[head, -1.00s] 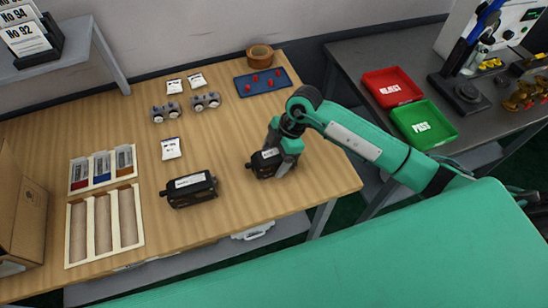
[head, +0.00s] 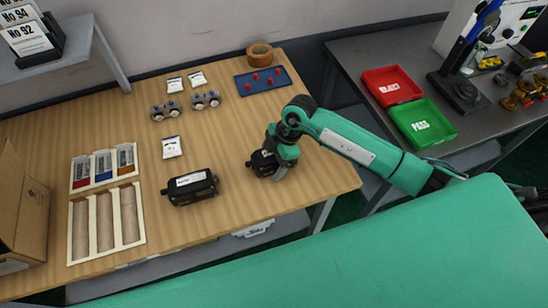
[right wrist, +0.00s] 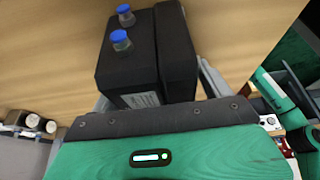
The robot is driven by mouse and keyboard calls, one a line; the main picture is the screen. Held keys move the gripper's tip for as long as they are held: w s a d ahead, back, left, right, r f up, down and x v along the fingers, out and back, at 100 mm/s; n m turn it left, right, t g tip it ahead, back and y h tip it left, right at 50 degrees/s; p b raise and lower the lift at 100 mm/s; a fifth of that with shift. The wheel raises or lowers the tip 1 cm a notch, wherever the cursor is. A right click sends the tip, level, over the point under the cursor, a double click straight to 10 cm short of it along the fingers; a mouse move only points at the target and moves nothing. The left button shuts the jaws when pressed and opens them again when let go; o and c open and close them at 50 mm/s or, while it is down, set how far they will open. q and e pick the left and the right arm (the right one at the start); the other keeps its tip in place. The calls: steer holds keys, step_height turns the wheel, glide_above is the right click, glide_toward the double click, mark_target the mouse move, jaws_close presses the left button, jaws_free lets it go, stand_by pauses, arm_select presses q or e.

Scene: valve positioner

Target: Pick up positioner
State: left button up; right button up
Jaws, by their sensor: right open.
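Two black box-shaped positioners are on the wooden table. One positioner (head: 191,187), with a white label on top, lies clear of any gripper. The other positioner (head: 260,164) lies farther right, partly hidden by my right gripper (head: 275,166). In the right wrist view, this positioner (right wrist: 130,65) shows two blue-capped ports and a pale label. There the fingers of my right gripper (right wrist: 158,88) are apart, one on each side of the box; I cannot tell whether they touch it. My left gripper is not in view.
A wooden tray (head: 145,212) with long slots lies at the left, near a cardboard box (head: 32,215). Grey gauges (head: 206,99), white cards, a blue tray (head: 262,82) and a tape roll (head: 260,53) lie farther back. Red (head: 392,86) and green (head: 423,124) bins stand on the right bench.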

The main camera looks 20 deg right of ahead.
steer(key=c, duration=1.2)
steer(key=shift+c, duration=1.4)
steer(key=shift+r, duration=0.2)
